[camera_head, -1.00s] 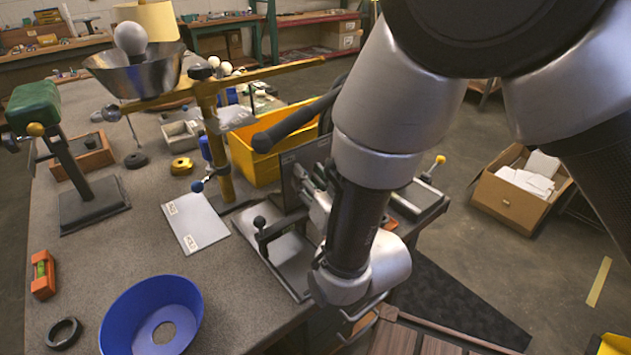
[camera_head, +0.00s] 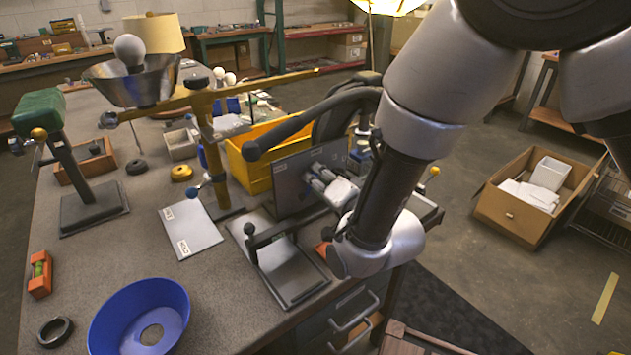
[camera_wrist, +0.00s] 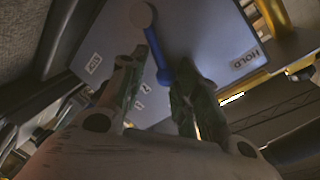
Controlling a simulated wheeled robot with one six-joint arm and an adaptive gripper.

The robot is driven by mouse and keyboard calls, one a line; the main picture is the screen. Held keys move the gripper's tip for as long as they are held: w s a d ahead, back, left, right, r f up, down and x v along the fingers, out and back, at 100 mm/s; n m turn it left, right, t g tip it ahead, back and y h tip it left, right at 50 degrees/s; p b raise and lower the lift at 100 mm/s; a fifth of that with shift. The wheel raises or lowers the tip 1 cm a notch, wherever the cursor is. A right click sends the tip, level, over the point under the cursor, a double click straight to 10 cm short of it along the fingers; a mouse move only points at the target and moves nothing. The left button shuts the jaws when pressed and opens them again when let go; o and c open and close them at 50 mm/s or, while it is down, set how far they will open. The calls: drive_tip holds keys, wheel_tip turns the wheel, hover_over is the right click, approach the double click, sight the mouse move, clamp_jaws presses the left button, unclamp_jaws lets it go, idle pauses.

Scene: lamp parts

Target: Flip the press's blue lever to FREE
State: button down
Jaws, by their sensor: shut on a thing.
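The blue lever (camera_wrist: 157,58) shows in the wrist view, hanging from a round pale hub (camera_wrist: 142,14) on a grey-blue panel (camera_wrist: 195,30). Its round end lies between the two fingers of my gripper (camera_wrist: 158,80), which is shut on it. A HOLD label (camera_wrist: 246,60) is on the panel's right; a smaller label (camera_wrist: 94,63), too oblique to read, is on the left. In the head view the panel (camera_head: 290,188) stands upright on the bench, with my gripper (camera_head: 322,178) at its face. The lever is hidden there.
A long dark handle (camera_head: 290,128) reaches out above the panel. A yellow bin (camera_head: 243,168) stands behind it. A flat plate with a black-knobbed post (camera_head: 262,240) lies in front. A yellow stand (camera_head: 212,150) and a labelled sheet (camera_head: 190,232) are to the left.

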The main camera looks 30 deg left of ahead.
drive_tip(key=shift+f+m, duration=0.25)
drive_tip(key=shift+m, duration=0.25)
idle(0.3)
drive_tip(key=c, duration=1.2)
unclamp_jaws()
drive_tip(key=shift+o, duration=1)
drive_tip(key=shift+w, duration=0.1)
drive_tip(key=v, duration=0.7)
drive_tip(key=shift+d, duration=0.3)
